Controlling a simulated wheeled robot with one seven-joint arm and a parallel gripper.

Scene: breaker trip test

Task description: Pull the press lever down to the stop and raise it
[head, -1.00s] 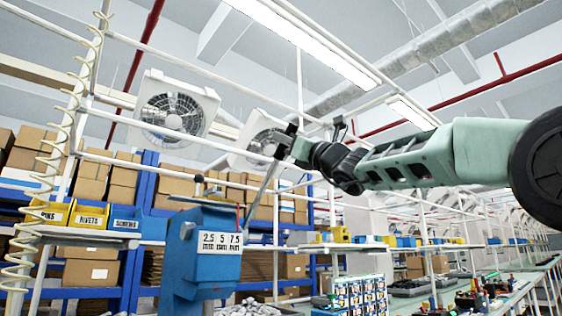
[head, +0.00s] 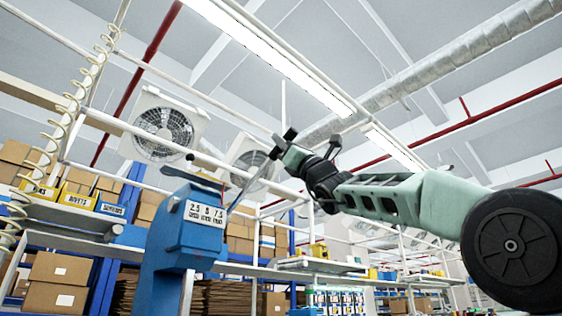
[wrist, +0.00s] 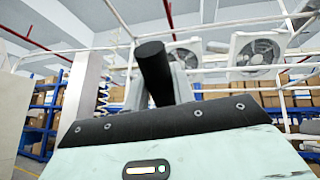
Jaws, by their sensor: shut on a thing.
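The blue press (head: 187,225) stands at the lower left of the head view, with a white plate marked 2.5, 5 and 7.5 on it. Its grey lever (head: 250,184) rises from the right side of the press and slants up to the right. My gripper (head: 283,143) is at the lever's upper end, right of and a little above the press top. In the wrist view my gripper (wrist: 158,85) is shut on the lever's black handle (wrist: 153,65).
Shelves with cardboard boxes (head: 60,280) and yellow bins stand behind the press at left. A coiled hose (head: 75,110) hangs at far left. White fans (head: 165,124) and frame bars are behind. The bench top is mostly out of view.

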